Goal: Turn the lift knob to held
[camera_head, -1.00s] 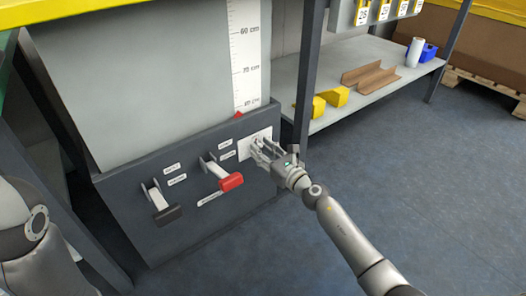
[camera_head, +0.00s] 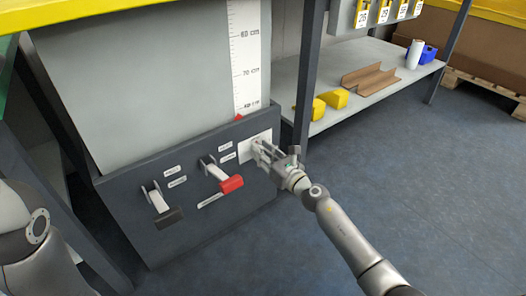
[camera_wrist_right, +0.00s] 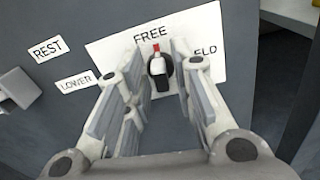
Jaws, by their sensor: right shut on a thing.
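The lift knob (camera_wrist_right: 158,69) is a small black knob with a light face and a red pointer tip, on a white plate (camera_wrist_right: 210,62). In the right wrist view the red tip points up toward the word FREE. The held label (camera_wrist_right: 206,51) at the right is partly covered by a finger and reads "ELD". My right gripper (camera_head: 259,149) is shut on the knob, with fingers on both sides of it. In the head view the fingers hide most of the knob. My left gripper is out of view; only part of my left arm shows.
A red-handled lever (camera_head: 231,184) and a black-handled lever (camera_head: 168,217) stick out of the dark panel (camera_head: 200,235) left of the knob. A shelf (camera_head: 345,75) with yellow parts and a brown angled piece (camera_head: 368,79) stands to the right.

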